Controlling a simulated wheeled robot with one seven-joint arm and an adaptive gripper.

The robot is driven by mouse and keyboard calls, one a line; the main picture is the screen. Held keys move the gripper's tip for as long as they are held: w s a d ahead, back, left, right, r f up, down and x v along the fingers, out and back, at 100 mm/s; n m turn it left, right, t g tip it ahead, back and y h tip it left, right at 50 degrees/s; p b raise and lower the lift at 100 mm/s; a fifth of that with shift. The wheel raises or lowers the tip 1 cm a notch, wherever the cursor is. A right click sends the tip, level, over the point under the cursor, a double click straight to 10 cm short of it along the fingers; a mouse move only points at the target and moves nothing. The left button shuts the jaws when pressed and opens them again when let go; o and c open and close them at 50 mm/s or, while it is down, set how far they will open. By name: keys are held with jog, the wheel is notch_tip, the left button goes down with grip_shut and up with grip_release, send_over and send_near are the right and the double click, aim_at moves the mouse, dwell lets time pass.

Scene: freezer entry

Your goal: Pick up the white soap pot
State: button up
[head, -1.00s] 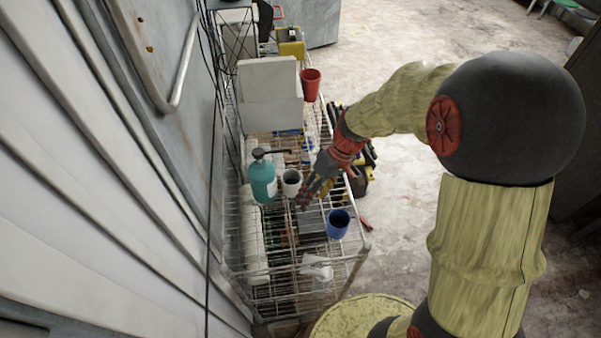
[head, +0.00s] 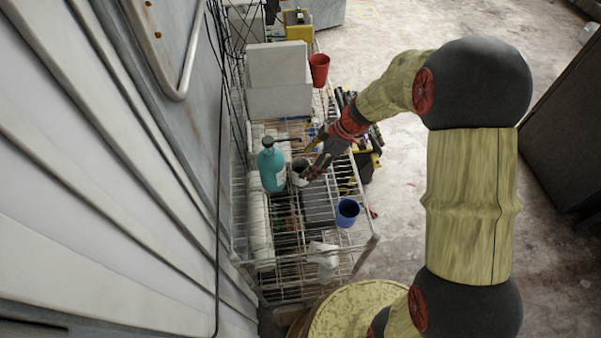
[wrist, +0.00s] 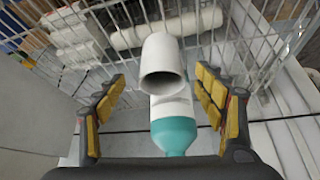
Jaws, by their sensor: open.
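The white soap pot (head: 298,174) stands on the wire rack, right beside a teal pump bottle (head: 271,167). My gripper (head: 314,157) is at its right side in the head view and hides part of it. In the wrist view the pot (wrist: 163,58) shows its dark open mouth, centred between the spread fingertips of my gripper (wrist: 160,80). There is a gap on each side, and neither finger visibly touches it. How deep it sits between the fingers I cannot tell. The teal bottle (wrist: 174,132) shows close by the pot there.
A blue cup (head: 347,212) stands nearer on the wire rack (head: 290,290), with a crumpled white item (head: 324,255) in front. A red cup (head: 319,68) and white boxes (head: 279,82) are farther back. The wall is close on the left; open floor lies to the right.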

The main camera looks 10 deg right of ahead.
aim_at(301, 169)
jog(key=x, duration=0.5)
jog(key=shift+a+r, duration=0.1)
jog(key=shift+a, duration=0.1)
jog(key=shift+s, duration=0.1)
jog(key=shift+c, duration=0.3)
jog(key=c, duration=1.3)
jog(key=shift+r, duration=0.1)
